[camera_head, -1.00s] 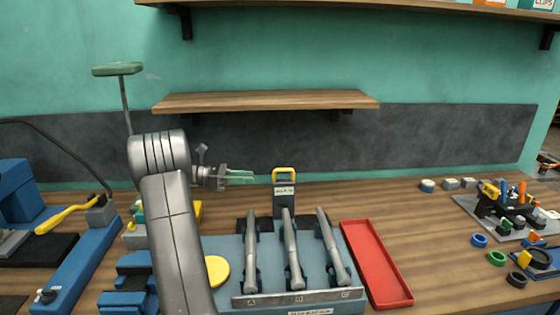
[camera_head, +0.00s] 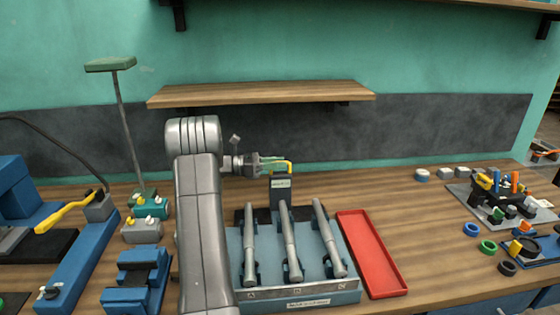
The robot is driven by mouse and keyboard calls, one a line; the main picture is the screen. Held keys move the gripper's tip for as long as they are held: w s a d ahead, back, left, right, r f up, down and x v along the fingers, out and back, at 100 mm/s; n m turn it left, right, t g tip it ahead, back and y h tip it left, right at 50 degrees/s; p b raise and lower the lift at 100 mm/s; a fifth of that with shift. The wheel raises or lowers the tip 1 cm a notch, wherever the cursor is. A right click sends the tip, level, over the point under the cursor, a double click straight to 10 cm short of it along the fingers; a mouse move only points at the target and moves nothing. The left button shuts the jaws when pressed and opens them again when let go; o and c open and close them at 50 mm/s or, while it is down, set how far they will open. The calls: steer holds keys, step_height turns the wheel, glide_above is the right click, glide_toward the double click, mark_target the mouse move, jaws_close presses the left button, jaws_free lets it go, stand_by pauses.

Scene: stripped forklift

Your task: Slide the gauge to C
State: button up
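The gauge (camera_head: 281,190) is a dark grey upright block with a pale label and a yellow handle on top. It stands at the back of the blue-grey fixture (camera_head: 310,302), behind the middle one of three grey rods (camera_head: 290,245). The fixture's front strip has letters, with A at left and C (camera_head: 340,288) at right. My gripper (camera_head: 279,163) reaches in from the left at the height of the yellow handle and overlaps it in view. Its greenish fingers look apart. I cannot tell whether they touch the handle.
A red tray (camera_head: 372,255) lies right of the fixture. Blue blocks (camera_head: 135,275) and small valve-like parts (camera_head: 150,208) lie left of my arm. A wooden shelf (camera_head: 262,93) hangs above my gripper. Coloured rings (camera_head: 487,246) lie at far right.

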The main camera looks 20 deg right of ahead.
steer(key=shift+s+d, duration=0.15)
steer(key=shift+d, duration=0.4)
jaws_close()
steer(key=shift+d, duration=0.1)
steer(key=x, duration=1.1)
steer(key=shift+r, duration=0.1)
